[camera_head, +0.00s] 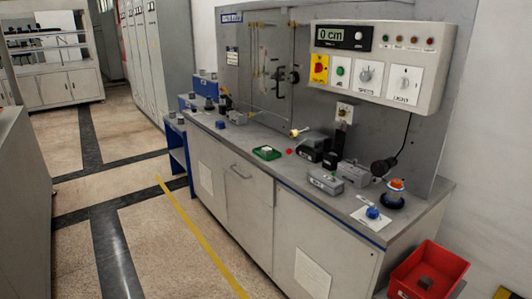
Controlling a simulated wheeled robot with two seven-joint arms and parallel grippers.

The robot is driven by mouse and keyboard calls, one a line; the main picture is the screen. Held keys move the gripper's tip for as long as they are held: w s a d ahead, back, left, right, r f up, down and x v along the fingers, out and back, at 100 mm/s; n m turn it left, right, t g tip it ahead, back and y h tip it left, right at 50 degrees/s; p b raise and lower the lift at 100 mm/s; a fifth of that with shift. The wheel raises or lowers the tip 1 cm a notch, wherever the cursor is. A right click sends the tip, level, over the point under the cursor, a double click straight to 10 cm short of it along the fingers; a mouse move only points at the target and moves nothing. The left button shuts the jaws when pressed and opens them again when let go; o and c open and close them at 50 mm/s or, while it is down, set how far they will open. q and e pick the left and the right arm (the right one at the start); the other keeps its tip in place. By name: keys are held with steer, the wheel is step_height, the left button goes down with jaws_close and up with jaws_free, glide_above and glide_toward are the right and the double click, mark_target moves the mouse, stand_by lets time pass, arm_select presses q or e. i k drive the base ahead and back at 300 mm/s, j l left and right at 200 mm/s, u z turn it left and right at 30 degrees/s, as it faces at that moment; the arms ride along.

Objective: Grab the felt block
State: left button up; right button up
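No object here is clearly recognisable as the felt block. A small whitish block (266,149) lies in a green tray (257,155) on the bench top. A dark brown-grey block (426,283) lies in a red bin (443,262) at the lower right. Several dark and grey blocks, including a grey one (325,181), sit on the bench further right. Neither of my grippers is in view.
The grey workbench (225,142) runs from the back left to the front right, with a back panel and control box (382,60). A blue knob (373,213) and an orange-topped item (396,184) stand near its right end. The floor (165,240) in front is clear.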

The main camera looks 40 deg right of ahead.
mark_target(267, 151)
steer(key=z, duration=0.45)
steer(key=i+z, duration=0.1)
steer(key=z, duration=0.3)
steer(key=j+z, duration=0.1)
steer(key=z, duration=0.25)
steer(key=i+j+z, duration=0.1)
steer(key=z, duration=0.3)
steer(key=i+j+z, duration=0.1)
steer(key=z, duration=0.3)
steer(key=i+j+z, duration=0.15)
steer(key=j+z, duration=0.25)
steer(key=j, duration=0.35)
steer(key=j+z, duration=0.4)
steer(key=j, duration=1.35)
steer(key=i+z, duration=0.05)
steer(key=i, duration=0.05)
